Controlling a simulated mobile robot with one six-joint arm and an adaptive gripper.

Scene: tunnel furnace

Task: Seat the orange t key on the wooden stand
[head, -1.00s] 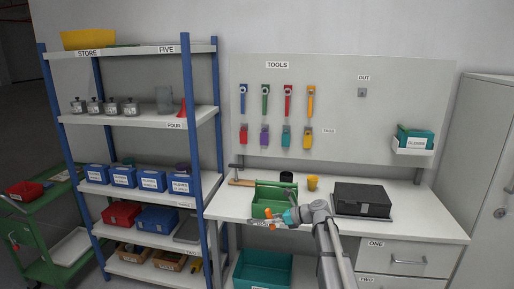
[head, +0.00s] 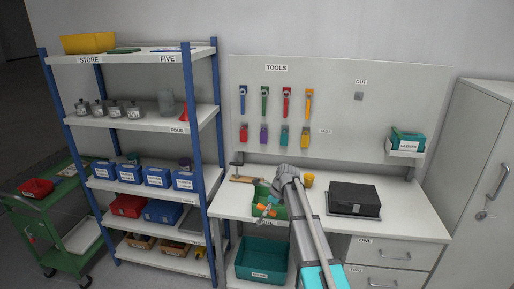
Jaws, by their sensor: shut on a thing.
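My gripper (head: 265,208) is in front of the green tool carrier on the workbench. It is shut on the orange t key (head: 262,207), which shows only as a small orange patch at the fingers. The key's full shape and tilt are too small to tell. The wooden stand (head: 243,179) is a low brown base at the back left of the bench. A dark upright piece (head: 236,164) with a short crossbar rises at its left end. My gripper is in front of the stand and to its right, apart from it.
The green tool carrier (head: 282,212) is partly hidden by my arm. A yellow cup (head: 309,180) and a black case (head: 354,197) stand to the right. A blue-posted shelf (head: 192,110) borders the bench's left side. A teal crate (head: 262,262) sits below. The bench's front left is clear.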

